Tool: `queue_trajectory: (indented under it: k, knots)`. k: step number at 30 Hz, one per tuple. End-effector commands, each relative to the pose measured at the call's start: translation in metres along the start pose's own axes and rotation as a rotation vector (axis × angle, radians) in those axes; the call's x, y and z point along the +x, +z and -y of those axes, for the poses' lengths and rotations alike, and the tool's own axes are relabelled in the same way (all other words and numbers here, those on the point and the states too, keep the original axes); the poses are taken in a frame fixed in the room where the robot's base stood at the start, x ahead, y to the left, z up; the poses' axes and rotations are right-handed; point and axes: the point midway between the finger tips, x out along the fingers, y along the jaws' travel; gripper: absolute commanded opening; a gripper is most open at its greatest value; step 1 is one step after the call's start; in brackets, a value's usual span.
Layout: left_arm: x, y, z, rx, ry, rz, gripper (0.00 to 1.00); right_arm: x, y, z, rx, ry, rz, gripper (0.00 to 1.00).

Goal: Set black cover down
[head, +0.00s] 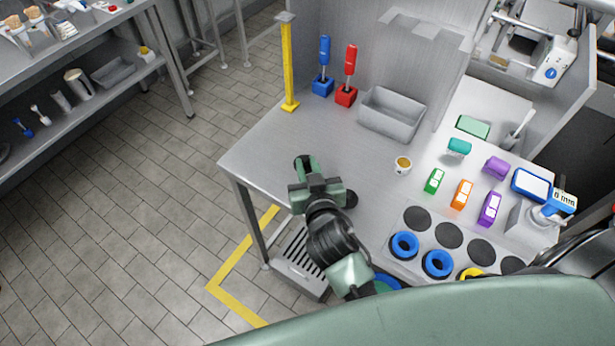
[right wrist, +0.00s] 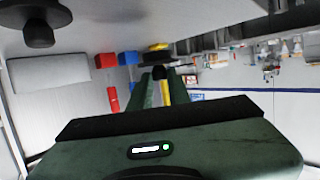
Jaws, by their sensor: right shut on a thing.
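My right gripper (head: 304,165) is over the left edge area of the steel table (head: 262,150). It is shut on a black cover (head: 299,161), a dark round piece partly hidden by the fingers. In the right wrist view the held cover (right wrist: 157,59) shows as a disc, with its knob between the fingertips (right wrist: 160,78). I cannot tell whether it touches the table. Another black cover (head: 351,200) lies on the table beside the gripper, partly hidden; its knob shows in the right wrist view (right wrist: 38,35). My left gripper is not in view.
A plate with black round covers (head: 449,235) and blue rings (head: 404,245) is at the right. A cup (head: 403,165), grey bin (head: 392,115), red stand (head: 346,94), blue stand (head: 322,84) and yellow post (head: 289,65) stand farther back. Bare table lies behind the gripper.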

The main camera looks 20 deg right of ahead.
Motion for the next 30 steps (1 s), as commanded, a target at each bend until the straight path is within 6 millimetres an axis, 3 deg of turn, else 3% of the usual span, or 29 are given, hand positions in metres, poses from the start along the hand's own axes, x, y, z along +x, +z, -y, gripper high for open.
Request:
queue_trajectory:
  k: [11, 24, 25, 27, 30]
  knots:
    - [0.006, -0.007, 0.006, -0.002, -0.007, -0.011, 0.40, 0.013, 0.044, 0.000, 0.000, 0.000, 0.002, 0.00]
    - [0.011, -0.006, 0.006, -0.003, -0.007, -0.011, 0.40, 0.016, 0.052, 0.000, 0.002, 0.000, -0.001, 0.00]
    - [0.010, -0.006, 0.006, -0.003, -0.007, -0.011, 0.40, 0.015, 0.051, 0.000, 0.001, 0.000, -0.001, 0.23]
    - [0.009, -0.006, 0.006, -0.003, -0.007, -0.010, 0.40, 0.015, 0.050, 0.000, 0.001, 0.000, -0.001, 0.40]
    - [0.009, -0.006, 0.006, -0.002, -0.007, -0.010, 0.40, 0.015, 0.050, 0.000, 0.001, 0.000, -0.001, 0.40]
